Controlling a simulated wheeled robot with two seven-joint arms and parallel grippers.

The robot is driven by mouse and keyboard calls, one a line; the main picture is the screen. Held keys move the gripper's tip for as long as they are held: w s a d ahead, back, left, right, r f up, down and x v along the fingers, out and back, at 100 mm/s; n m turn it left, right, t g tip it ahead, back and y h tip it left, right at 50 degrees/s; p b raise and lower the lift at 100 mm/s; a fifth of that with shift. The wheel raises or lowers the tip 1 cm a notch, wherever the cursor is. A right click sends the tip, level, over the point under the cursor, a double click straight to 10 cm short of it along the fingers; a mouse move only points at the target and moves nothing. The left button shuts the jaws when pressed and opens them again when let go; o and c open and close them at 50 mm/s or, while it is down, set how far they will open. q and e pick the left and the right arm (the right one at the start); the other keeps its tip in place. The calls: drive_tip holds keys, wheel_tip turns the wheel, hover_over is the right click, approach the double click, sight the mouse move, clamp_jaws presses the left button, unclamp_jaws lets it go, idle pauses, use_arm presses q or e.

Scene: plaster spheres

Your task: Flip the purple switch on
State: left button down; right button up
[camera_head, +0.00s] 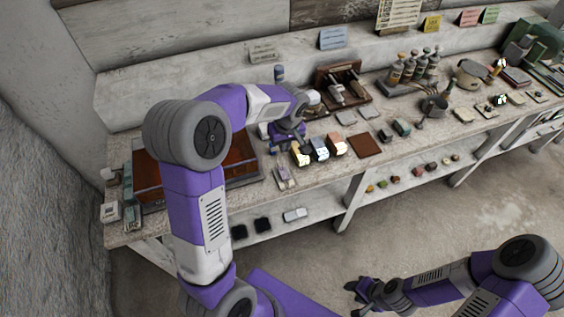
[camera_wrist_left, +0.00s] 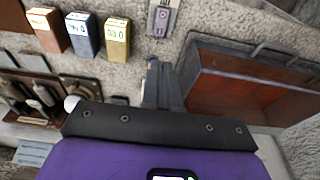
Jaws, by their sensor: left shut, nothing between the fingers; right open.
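A small pale plate with a purplish switch (camera_head: 283,178) lies near the front edge of the workbench, and it also shows at the top of the left wrist view (camera_wrist_left: 161,17). Its lever position is too small to tell. My left gripper (camera_head: 277,150) is over the bench just behind the switch. In the left wrist view its fingers (camera_wrist_left: 154,64) are shut and empty, pointing toward the plate, with a gap between the tips and the plate in the picture. My right gripper (camera_head: 360,297) is open and empty, low in front of the bench over the floor.
A reddish-brown open tray (camera_head: 146,174) stands left of the switch, partly behind my arm. Yellow (camera_head: 300,154), blue (camera_head: 319,148) and orange (camera_head: 337,144) boxes stand just to its right. A wooden rack (camera_head: 342,83) is behind. The lower shelf holds small items.

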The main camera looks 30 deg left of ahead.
sight(282, 169)
use_arm(q)
drive_tip(key=f, duration=0.4)
drive_tip(key=w+a+f+b, duration=0.1)
drive_tip(key=f, duration=0.8)
drive_tip(key=shift+w+a+f, duration=0.3)
drive_tip(key=shift+a+f, duration=0.1)
use_arm(e)
drive_tip(key=shift+f, duration=0.6)
